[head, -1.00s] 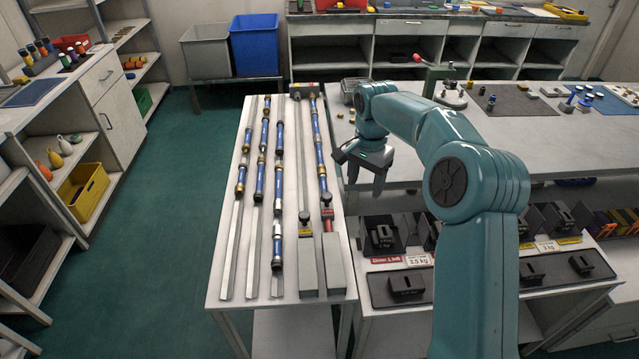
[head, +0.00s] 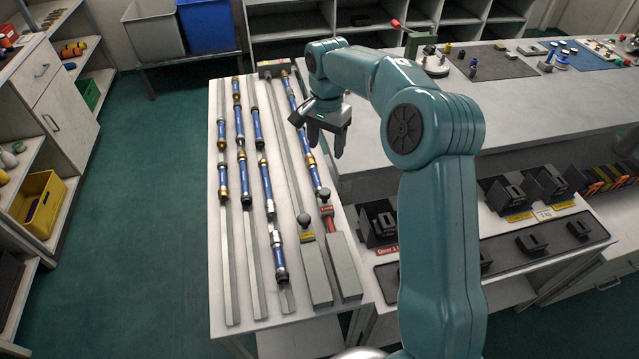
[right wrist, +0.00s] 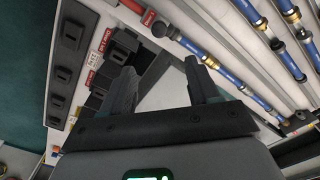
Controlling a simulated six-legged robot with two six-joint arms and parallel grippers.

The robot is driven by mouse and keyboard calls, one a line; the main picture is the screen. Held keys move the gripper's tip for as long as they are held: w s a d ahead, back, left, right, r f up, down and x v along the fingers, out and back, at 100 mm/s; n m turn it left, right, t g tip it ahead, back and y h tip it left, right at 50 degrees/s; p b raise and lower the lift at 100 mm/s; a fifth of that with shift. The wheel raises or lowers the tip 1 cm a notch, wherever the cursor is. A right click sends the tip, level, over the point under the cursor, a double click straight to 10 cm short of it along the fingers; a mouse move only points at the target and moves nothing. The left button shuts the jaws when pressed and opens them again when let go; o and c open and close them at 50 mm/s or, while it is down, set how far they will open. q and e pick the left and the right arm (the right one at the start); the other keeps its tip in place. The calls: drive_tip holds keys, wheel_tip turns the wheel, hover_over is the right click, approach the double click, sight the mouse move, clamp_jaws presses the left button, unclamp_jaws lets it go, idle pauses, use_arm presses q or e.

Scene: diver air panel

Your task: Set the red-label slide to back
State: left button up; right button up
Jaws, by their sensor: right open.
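The red label (head: 327,210) sits by a dark round knob (head: 323,193) at the front end of the rightmost rail on the narrow white table. A grey block (head: 343,265) lies just in front of it. In the right wrist view the red label (right wrist: 148,18) and the knob (right wrist: 174,35) show at the top, beyond the fingers. My right gripper (head: 326,140) is open and empty, pointing down above the table's right side, farther back than the knob and apart from it. In the right wrist view my right gripper (right wrist: 160,66) shows nothing between its fingers. My left gripper is not in view.
A neighbouring rail has a knob (head: 303,219) with a yellow label (head: 307,237). Several rails with blue tubes (head: 268,180) lie to the left. A white bench (head: 400,145) adjoins on the right, with dark weights (head: 380,220) on a lower shelf. Green floor is free at left.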

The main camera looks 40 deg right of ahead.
sight(324, 192)
drive_tip(key=f, duration=0.5)
drive_tip(key=f+p, duration=0.1)
drive_tip(key=f, duration=0.4)
drive_tip(key=f+p, duration=0.1)
drive_tip(key=f, duration=0.4)
drive_tip(key=shift+a+f, duration=0.25)
drive_tip(key=shift+s+d+f+p, duration=0.1)
drive_tip(key=shift+f+p, duration=0.1)
drive_tip(key=shift+p, duration=0.1)
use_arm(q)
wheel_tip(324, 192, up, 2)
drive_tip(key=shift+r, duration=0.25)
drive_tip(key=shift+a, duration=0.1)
